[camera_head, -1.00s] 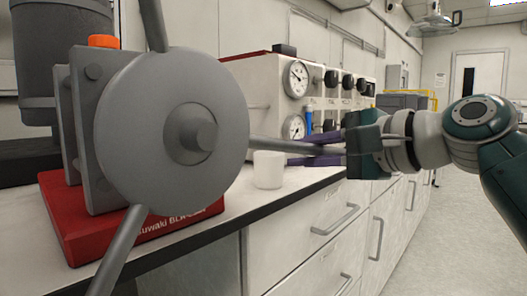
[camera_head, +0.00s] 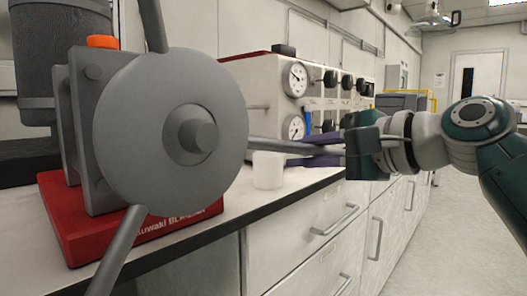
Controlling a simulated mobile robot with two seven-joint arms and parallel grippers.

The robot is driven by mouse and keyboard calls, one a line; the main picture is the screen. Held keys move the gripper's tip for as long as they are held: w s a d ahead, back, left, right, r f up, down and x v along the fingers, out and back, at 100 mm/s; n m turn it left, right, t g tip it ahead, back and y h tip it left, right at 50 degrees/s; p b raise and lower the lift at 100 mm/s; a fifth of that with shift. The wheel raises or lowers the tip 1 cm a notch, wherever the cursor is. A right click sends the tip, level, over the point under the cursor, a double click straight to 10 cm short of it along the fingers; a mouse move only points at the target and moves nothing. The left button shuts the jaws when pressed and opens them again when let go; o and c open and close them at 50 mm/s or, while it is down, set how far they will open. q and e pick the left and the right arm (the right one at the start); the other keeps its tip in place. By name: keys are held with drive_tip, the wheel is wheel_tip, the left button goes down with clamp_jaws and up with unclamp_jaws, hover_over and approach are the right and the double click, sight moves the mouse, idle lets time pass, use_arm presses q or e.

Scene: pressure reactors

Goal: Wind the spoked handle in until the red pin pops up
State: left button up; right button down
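The spoked handle (camera_head: 150,120) is a large grey disc with a central hub, facing me at the left. One spoke rises at the top, one runs to the lower left, and one points right. My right gripper (camera_head: 308,152) has dark purple fingers lying along the right-pointing spoke (camera_head: 280,146), one above and one below it. I cannot tell whether they press on it. An orange cap (camera_head: 102,42) sits on top of the grey block behind the disc. I see no separate red pin. My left gripper is out of view.
The block stands on a red base (camera_head: 70,225) on the bench. A white cup (camera_head: 268,170) stands below the spoke. An instrument box with gauges (camera_head: 295,78) is behind it. A dark vessel (camera_head: 62,55) is at the back left. The floor at right is clear.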

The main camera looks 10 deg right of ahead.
drive_tip(key=shift+s+a+f+m+g+y+p, duration=0.25)
drive_tip(key=shift+f+m, duration=0.2)
drive_tip(key=shift+f, duration=0.45)
drive_tip(key=shift+s+a+f+m+p, duration=0.15)
drive_tip(key=shift+a+f+m+p, duration=0.2)
drive_tip(key=shift+f, duration=0.5)
drive_tip(key=shift+s+a+f+m+g+y+p, duration=0.2)
drive_tip(key=shift+f+m+p, duration=0.25)
drive_tip(key=shift+f, duration=0.45)
drive_tip(key=c, duration=0.8)
unclamp_jaws()
drive_tip(key=shift+r, duration=0.1)
drive_tip(key=shift+d, duration=0.1)
drive_tip(key=p+v, duration=0.3)
drive_tip(key=v, duration=0.7)
